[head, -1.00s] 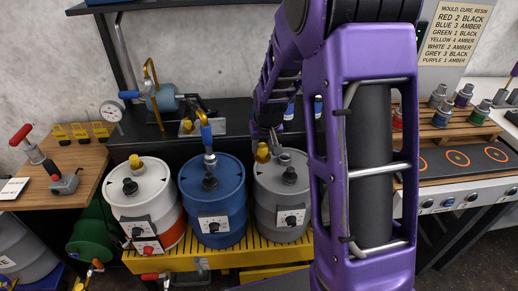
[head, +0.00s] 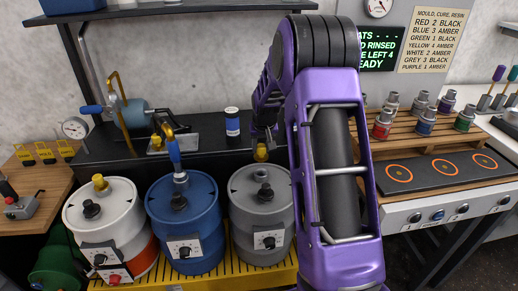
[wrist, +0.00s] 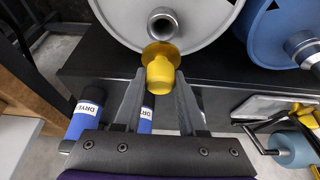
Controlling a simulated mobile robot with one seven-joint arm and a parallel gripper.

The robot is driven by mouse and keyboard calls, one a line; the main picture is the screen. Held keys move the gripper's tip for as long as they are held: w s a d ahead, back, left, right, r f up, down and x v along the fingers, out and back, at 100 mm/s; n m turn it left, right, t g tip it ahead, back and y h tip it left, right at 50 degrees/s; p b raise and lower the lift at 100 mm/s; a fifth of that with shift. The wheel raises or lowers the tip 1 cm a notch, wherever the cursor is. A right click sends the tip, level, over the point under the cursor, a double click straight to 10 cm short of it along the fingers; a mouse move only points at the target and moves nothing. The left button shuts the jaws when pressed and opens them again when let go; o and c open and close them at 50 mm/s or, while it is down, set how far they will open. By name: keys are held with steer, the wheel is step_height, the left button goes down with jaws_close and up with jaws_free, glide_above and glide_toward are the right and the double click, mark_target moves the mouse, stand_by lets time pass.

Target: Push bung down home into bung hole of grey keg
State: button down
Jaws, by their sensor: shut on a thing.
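A yellow bung (wrist: 159,76) sits between the two fingertips of my gripper (wrist: 158,84), which is shut on it. In the head view the bung (head: 261,153) shows just behind or above the back rim of the grey keg (head: 259,222); its exact height I cannot tell. The bung hole, a metal ring (wrist: 163,20), is in the keg's top and looks open in the wrist view. The bung is apart from it, overlapping the keg's rim in that view. In the head view my gripper (head: 262,143) is small and partly hidden by my arm.
The blue drum (head: 184,225) and the white and orange drum (head: 104,220) stand left of the keg on a yellow grated stand (head: 210,268). A black shelf (head: 205,133) behind holds a blue-labelled bottle (head: 232,122) and a hand pump. My arm covers the keg's right side.

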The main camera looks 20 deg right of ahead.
mark_target(261, 157)
steer(key=shift+f+b, duration=1.45)
steer(key=shift+f, duration=0.45)
steer(key=shift+f, duration=0.3)
steer(key=shift+f, duration=1.05)
stand_by(1.4)
steer(key=shift+f, duration=0.2)
steer(key=shift+s, duration=0.1)
steer(key=shift+c, duration=2)
jaws_free()
